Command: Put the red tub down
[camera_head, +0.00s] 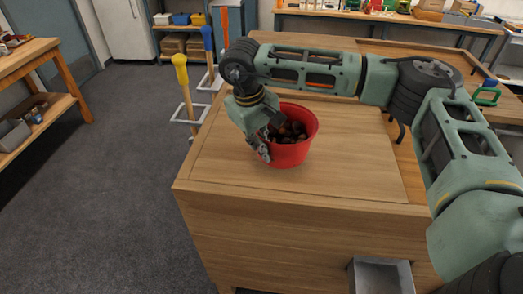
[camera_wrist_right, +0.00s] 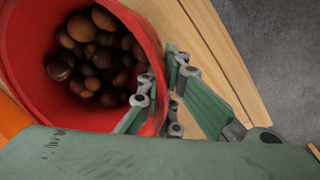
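The red tub (camera_head: 295,154) is upright at the near part of the wooden worktop (camera_head: 350,150), with brown chestnuts (camera_head: 290,130) inside. Its base looks at or very close to the wood; I cannot tell whether it touches. My right gripper (camera_head: 264,148) is at the tub's left wall, pointing down. In the right wrist view, the gripper (camera_wrist_right: 160,100) has one finger inside the red tub (camera_wrist_right: 35,90) and one outside, shut on its wall. The chestnuts (camera_wrist_right: 95,55) also show there. My left gripper is not in view.
The worktop is bare left of the tub, with its edge close by. A metal chute (camera_head: 382,278) juts out at the front. A green-handled item (camera_head: 487,94) is at right.

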